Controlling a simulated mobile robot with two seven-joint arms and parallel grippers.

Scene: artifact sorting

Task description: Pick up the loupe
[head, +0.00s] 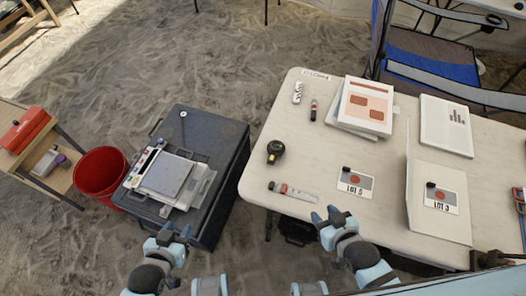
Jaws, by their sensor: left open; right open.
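A small dark object with a rounded body, which looks like the loupe (275,150), lies on the left part of the pale table (245,185). Nothing touches it. My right gripper (327,215) is open and empty at the table's front edge, to the right of and nearer than the loupe. My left gripper (174,233) is open and empty in front of the dark case (222,150), left of the table and apart from the loupe.
A vial with a label (293,191) lies between loupe and front edge. Cards (355,183), a folder (438,208) and papers (362,108) lie farther right. A scale (166,176) sits on the case. A red bucket (101,173) stands left. The table around the loupe is clear.

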